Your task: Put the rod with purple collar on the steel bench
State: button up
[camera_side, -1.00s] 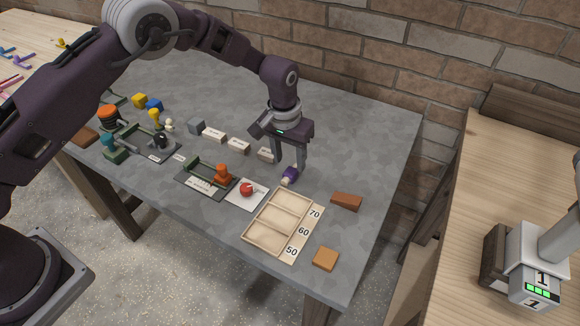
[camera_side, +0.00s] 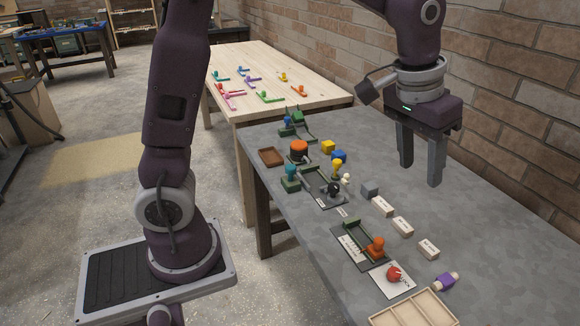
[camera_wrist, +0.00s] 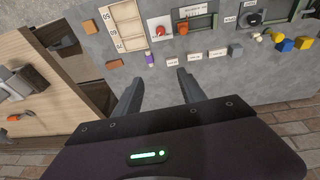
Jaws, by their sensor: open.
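The rod with purple collar (camera_side: 446,282) lies on its side on the grey bench top (camera_side: 500,235), which looks like the steel bench. Its pale ends show on both sides of the purple collar. It lies near the pale wooden tray and the card with the red knob. My gripper (camera_side: 420,174) is open and empty, well above the bench. In the wrist view the rod (camera_wrist: 150,59) shows beyond my spread fingertips (camera_wrist: 158,78), apart from them.
A compartment tray (camera_side: 415,310), a red-knob card (camera_side: 393,275), an orange-handled fixture (camera_side: 372,248) and white labelled blocks (camera_side: 403,226) stand near the rod. More fixtures and coloured blocks crowd the far end. A wooden table (camera_side: 300,75) stands behind. A brick wall borders the right.

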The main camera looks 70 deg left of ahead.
jog(key=s+a+r+t, duration=0.1)
jog(key=s+a+r, duration=0.15)
jog(key=s, duration=0.45)
jog(key=s+a+r, duration=0.1)
jog(key=s+r, duration=0.2)
jog(key=s, duration=0.3)
jog(key=s+a+f+t, duration=0.1)
jog(key=s+a+f, duration=0.1)
jog(key=s, duration=0.9)
jog(key=shift+s+a+f+t+y, duration=0.2)
jog(key=shift+f+t+y, duration=0.1)
jog(key=shift+f, duration=0.5)
jog(key=shift+o, duration=0.2)
